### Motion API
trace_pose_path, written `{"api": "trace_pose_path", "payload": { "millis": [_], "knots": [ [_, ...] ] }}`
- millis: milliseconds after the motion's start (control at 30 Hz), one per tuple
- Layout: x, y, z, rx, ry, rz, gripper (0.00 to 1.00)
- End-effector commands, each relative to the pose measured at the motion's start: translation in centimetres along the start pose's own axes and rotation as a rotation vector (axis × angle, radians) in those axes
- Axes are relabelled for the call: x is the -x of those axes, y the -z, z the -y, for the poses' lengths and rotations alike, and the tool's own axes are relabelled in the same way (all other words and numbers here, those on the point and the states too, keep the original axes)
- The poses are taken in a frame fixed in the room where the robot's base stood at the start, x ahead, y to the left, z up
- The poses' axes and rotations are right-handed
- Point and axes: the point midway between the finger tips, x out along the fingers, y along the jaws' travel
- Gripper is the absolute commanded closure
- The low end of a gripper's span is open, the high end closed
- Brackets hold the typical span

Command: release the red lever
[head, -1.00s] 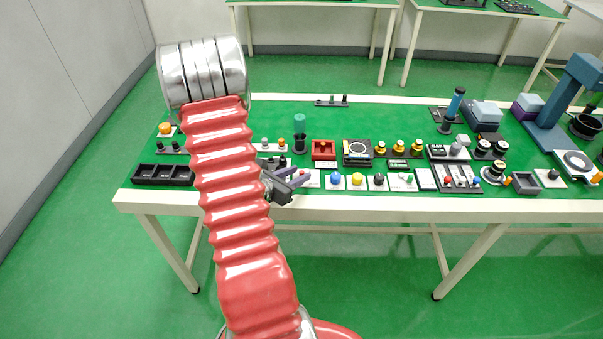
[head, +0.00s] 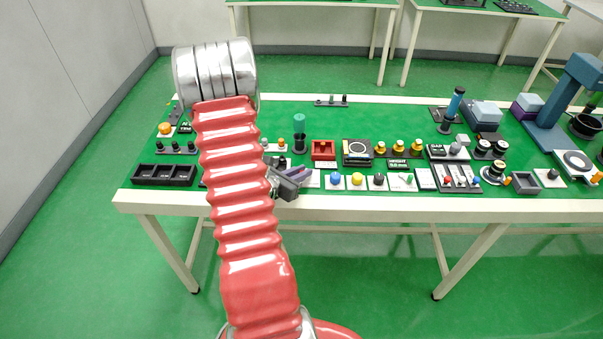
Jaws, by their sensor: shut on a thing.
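My gripper (head: 303,178) is low over the front edge of the green-topped bench, its purple-grey fingers angled to the right. It is shut at a white plate (head: 314,179) in the front row. The red lever is hidden behind the fingers and too small to make out, so its position cannot be told. My red ribbed arm covers the area left of the gripper.
Right of the gripper are plates with a blue knob (head: 336,177), a yellow knob (head: 357,179) and a black knob (head: 379,178). A red box (head: 323,150) stands behind. A black compartment tray (head: 163,174) sits at the left. The floor in front is clear.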

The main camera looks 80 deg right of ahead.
Motion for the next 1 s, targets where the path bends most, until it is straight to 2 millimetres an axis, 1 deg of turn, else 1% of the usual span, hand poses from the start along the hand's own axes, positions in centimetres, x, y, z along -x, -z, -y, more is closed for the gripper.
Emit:
{"api": "trace_pose_path", "payload": {
  "millis": [300, 700, 1000],
  "knots": [
    [0.02, 0.00, -0.04, -0.002, 0.004, 0.000, 1.00],
    [0.03, 0.00, -0.42, -0.037, 0.087, 0.001, 1.00],
    [0.06, 0.04, -0.38, -0.039, 0.094, 0.000, 1.00]
  ]
}}
